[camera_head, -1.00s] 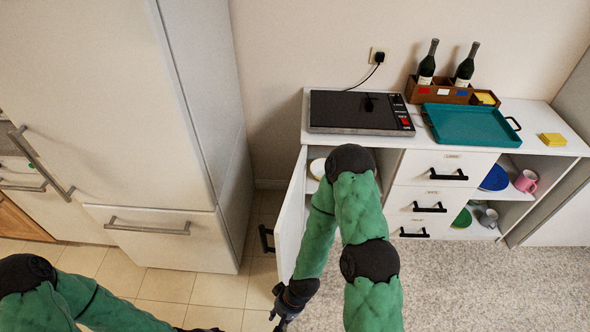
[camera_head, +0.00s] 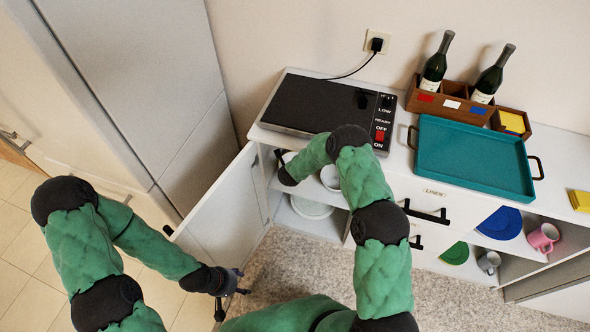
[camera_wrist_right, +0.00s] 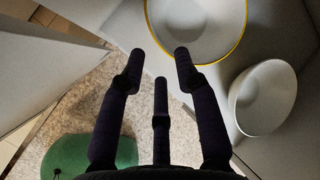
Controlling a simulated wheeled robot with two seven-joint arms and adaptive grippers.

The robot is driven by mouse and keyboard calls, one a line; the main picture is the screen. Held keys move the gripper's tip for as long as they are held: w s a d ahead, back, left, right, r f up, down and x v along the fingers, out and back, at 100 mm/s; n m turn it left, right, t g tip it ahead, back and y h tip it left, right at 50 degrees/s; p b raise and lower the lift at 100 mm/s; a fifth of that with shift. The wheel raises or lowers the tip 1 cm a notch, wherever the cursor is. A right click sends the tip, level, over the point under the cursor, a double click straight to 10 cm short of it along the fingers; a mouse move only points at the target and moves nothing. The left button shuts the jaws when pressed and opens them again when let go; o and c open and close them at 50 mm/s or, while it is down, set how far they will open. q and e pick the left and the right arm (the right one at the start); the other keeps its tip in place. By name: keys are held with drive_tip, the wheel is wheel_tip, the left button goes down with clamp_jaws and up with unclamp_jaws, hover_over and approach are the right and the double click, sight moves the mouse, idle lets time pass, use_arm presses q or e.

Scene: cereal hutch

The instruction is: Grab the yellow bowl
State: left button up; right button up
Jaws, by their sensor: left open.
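The yellow bowl (camera_wrist_right: 200,25), pale inside with a yellow rim, shows at the top of the right wrist view, cut off by the frame edge. My right gripper (camera_wrist_right: 160,60) is open, its dark fingers spread and empty. One fingertip overlaps the bowl's near rim in the picture; I cannot tell whether they touch. I cannot pick out the yellow bowl there. My left gripper (camera_head: 230,283) is open and empty, low in front of the open door.
A white bowl (camera_wrist_right: 262,98) sits right of the yellow one. The open cabinet door (camera_head: 222,212) stands left of the compartment. A white dish (camera_head: 311,207) lies on the lower shelf. A hotplate (camera_head: 325,105) and teal tray (camera_head: 472,160) are on the counter above.

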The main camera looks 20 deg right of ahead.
drive_tip(key=shift+b+x, duration=1.85)
drive_tip(key=shift+x, duration=3.3)
drive_tip(key=shift+s, duration=0.1)
clamp_jaws()
